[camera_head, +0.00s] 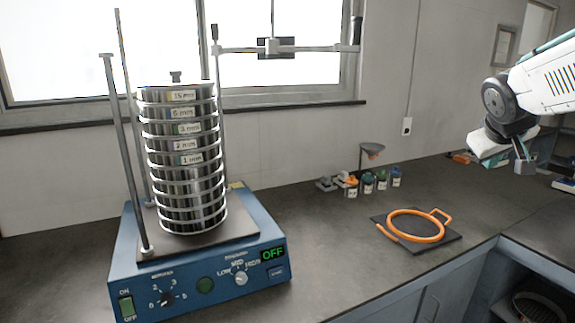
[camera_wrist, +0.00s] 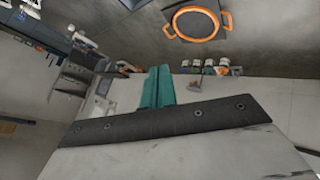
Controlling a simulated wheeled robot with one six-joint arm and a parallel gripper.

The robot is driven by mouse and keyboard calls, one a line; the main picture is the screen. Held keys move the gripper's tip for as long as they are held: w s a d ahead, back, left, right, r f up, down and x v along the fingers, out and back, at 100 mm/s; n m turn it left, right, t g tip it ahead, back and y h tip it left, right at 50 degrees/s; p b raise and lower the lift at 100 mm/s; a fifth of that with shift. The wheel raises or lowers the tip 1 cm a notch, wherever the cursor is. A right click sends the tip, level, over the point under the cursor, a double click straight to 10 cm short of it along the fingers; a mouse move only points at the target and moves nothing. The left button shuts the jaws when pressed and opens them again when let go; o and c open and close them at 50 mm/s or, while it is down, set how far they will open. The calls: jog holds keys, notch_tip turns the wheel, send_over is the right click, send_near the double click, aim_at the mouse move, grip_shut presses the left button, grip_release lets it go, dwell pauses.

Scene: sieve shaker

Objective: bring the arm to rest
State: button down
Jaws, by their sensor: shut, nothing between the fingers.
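My gripper (camera_head: 525,163) is at the right edge of the head view, raised above the counter and clear of it. In the wrist view, its teal fingers (camera_wrist: 157,85) are together with nothing between them. My white arm (camera_head: 545,82) reaches in from the upper right. The blue sieve shaker (camera_head: 200,270) stands on the counter at the left, with a stack of labelled metal sieves (camera_head: 184,160) on it. Its display reads OFF.
An orange ring with handles (camera_head: 415,226) lies on a dark square mat (camera_head: 440,247) on the counter (camera_head: 330,240). Several small jars (camera_head: 368,182) and a funnel stand (camera_head: 372,152) are near the wall. The counter between shaker and mat is clear.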

jog(key=s+a+f+g+y, duration=0.1)
jog(key=s+a+f, duration=0.3)
jog(key=s, duration=0.6)
jog(key=s+a+f+g+y, duration=0.2)
jog(key=s+a+f+g, duration=0.1)
jog(key=s+a, duration=0.4)
jog(key=s+a+f+g+y, duration=0.2)
jog(key=s+a+f, duration=0.3)
jog(key=s, duration=0.8)
jog(key=shift+a+m, duration=0.4)
jog(key=shift+a, duration=0.15)
